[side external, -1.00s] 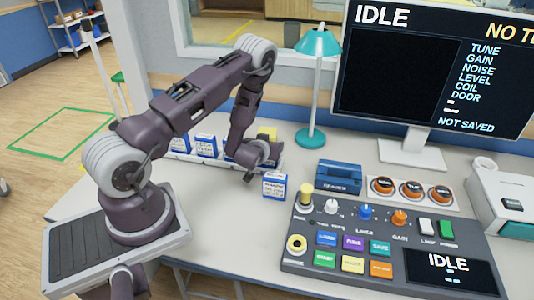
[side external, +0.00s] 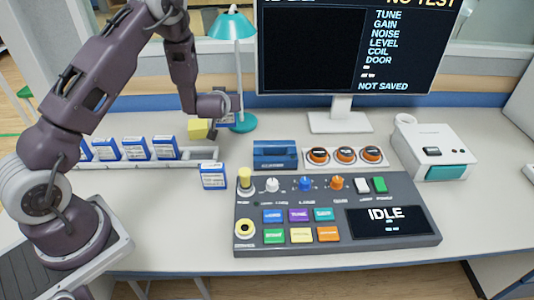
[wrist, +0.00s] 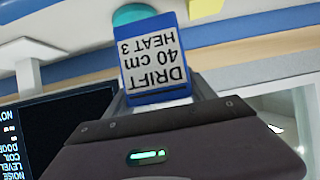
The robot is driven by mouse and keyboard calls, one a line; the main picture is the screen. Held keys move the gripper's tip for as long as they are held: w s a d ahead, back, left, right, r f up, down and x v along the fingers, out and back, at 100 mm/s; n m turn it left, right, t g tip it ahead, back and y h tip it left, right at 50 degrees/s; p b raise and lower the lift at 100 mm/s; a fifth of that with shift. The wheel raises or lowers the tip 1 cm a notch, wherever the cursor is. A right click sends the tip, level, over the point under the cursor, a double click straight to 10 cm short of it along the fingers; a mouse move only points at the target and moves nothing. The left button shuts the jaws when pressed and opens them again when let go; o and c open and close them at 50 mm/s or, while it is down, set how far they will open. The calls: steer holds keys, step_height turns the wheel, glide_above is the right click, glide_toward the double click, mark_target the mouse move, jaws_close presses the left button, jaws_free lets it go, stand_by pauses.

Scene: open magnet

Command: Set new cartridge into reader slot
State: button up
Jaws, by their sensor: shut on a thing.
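My gripper (side external: 220,105) is shut on a blue cartridge, raised above the table behind the rack's right end. In the wrist view the held cartridge (wrist: 155,60) shows a white label reading "DRIFT 40 cm HEAT 3", upside down in the picture. In the side view it is mostly hidden by my gripper. The blue reader (side external: 275,155) stands on the table to the right of and lower than my gripper, behind the control panel. Its slot is too small to make out. Another blue-and-white cartridge (side external: 213,177) stands on the table left of the panel.
A white rack (side external: 200,154) holds several cartridges (side external: 136,148), with its right end empty. The control panel (side external: 400,190), orange knobs (side external: 345,155) and monitor (side external: 310,45) lie to the right.

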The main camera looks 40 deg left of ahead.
steer(key=w+d, duration=0.6)
steer(key=d, duration=0.2)
glide_above(275, 145)
step_height(275, 145, down, 10)
steer(key=shift+f, duration=0.15)
steer(key=shift+f, duration=0.1)
steer(key=o, duration=1.4)
steer(key=shift+o, duration=0.2)
